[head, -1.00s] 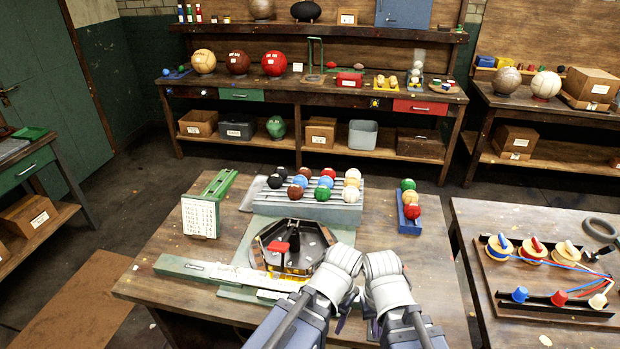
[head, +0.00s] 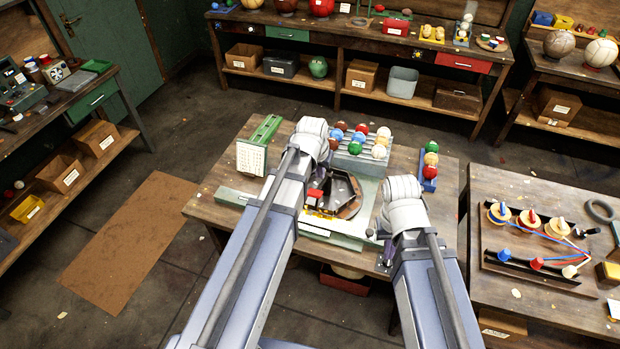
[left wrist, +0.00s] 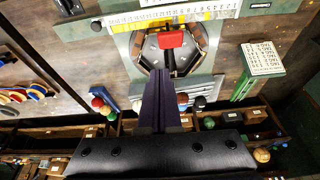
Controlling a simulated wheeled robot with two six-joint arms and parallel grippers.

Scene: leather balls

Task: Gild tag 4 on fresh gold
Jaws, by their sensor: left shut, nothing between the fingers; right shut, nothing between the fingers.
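In the left wrist view the red block (left wrist: 171,39) lies inside the tray, beyond my fingers. A yellow gold strip with a numbered scale (left wrist: 190,15) runs along the tray's edge. Tag 4 cannot be made out. My left gripper (left wrist: 159,78) is shut and empty, above the bench beside the tray; my own wrist mostly hides it in the head view. My right gripper (head: 386,248) is shut and empty near the bench's front edge.
A white printed chart (head: 251,158) on a green stand is at the bench's left. A stepped rack of coloured balls (head: 358,163) stands behind the tray, and a blue ball holder (head: 429,184) to the right. A side bench carries spools (head: 529,218).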

